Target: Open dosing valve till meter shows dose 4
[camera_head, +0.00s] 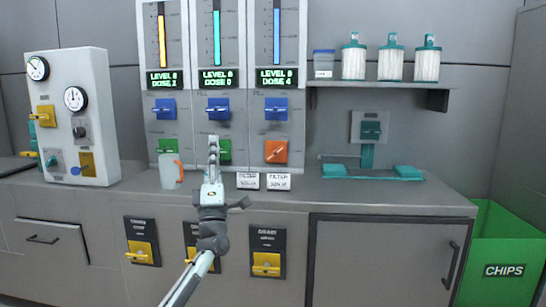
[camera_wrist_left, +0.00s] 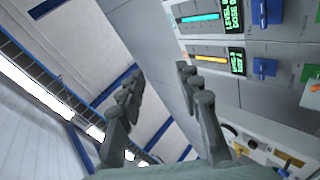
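Three dosing columns stand side by side on the back wall. The left meter (camera_head: 165,80) appears to show dose 2, the middle meter (camera_head: 217,79) dose 0 and the right meter (camera_head: 277,77) dose 4. Under them are a left green valve (camera_head: 166,146), a middle green valve (camera_head: 225,150) and an orange valve (camera_head: 276,151) with a tilted handle. My left gripper (camera_head: 213,145) is in front of the middle column and partly hides its green valve. In the left wrist view my left gripper (camera_wrist_left: 157,78) has its fingers apart, with nothing between them. My right gripper is out of view.
Blue fill valves (camera_head: 218,107) sit above the lower valves. A mug (camera_head: 171,171) stands on the counter left of my gripper, and filter labels (camera_head: 248,181) lie to its right. Yellow drain valves (camera_head: 266,264) are below. A gauge panel (camera_head: 82,120) stands at left.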

